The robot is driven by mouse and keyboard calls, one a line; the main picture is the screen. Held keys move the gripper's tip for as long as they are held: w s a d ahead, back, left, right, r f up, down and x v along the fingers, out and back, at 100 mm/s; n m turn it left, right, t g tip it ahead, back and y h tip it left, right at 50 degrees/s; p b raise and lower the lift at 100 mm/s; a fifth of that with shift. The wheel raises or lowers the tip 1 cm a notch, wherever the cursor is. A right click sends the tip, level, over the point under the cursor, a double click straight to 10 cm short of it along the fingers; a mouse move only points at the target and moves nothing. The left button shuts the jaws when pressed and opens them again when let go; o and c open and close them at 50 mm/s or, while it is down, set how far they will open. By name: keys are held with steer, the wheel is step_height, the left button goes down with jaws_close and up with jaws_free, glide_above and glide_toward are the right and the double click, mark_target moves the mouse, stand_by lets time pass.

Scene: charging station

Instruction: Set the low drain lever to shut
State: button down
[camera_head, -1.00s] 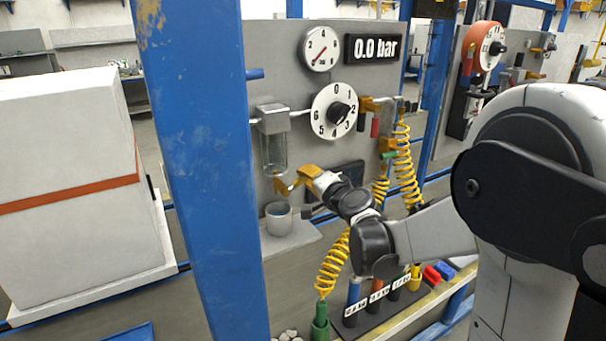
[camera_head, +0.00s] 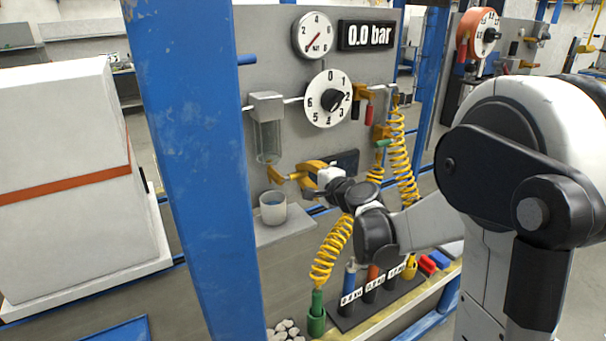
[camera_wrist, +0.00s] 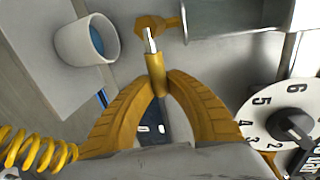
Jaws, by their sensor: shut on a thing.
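The low drain lever shows in the wrist view as a yellow grip (camera_wrist: 156,72) on a short metal rod, which leads to a yellow fitting. In the head view the lever (camera_head: 276,176) is small, just below the clear filter bowl (camera_head: 268,142). My gripper (camera_wrist: 158,90) has its two yellow fingers closed on the end of the lever's grip. In the head view my gripper (camera_head: 301,172) is at the lever, right of the bowl's lower end.
A white cup (camera_head: 272,208) with blue inside stands on a grey ledge below the lever. A numbered dial (camera_head: 318,112) is up and right. A yellow coiled hose (camera_head: 331,252) hangs below my gripper. A blue post (camera_head: 190,150) stands at left.

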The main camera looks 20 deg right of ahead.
steer(key=c, duration=1.3)
jaws_free()
steer(key=shift+c, duration=0.2)
steer(key=shift+s, duration=0.1)
steer(key=v, duration=1.2)
